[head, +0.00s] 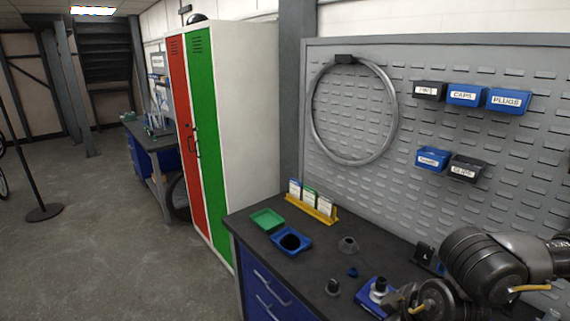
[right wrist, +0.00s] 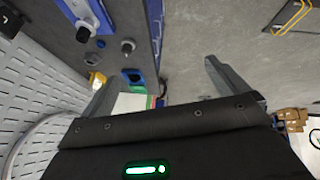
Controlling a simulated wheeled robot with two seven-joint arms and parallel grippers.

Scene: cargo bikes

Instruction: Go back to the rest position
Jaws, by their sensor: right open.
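My right arm reaches in from the right edge of the head view, over the near right part of the workbench (head: 240,222). My right gripper is only partly seen there, low in the picture beside a blue block with a grey and black fitting (head: 377,290). In the right wrist view my right gripper (right wrist: 160,85) has its two fingers wide apart with nothing between them. The bench top and the blue block (right wrist: 95,15) lie beyond the fingers, apart from them. My left gripper is not in view.
On the bench are a green tray (head: 267,220), a blue tray (head: 291,241), a yellow card rack (head: 313,205), grey fittings (head: 348,245) and a small blue cap (head: 353,272). A grey pegboard (head: 430,130) with bins stands behind.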

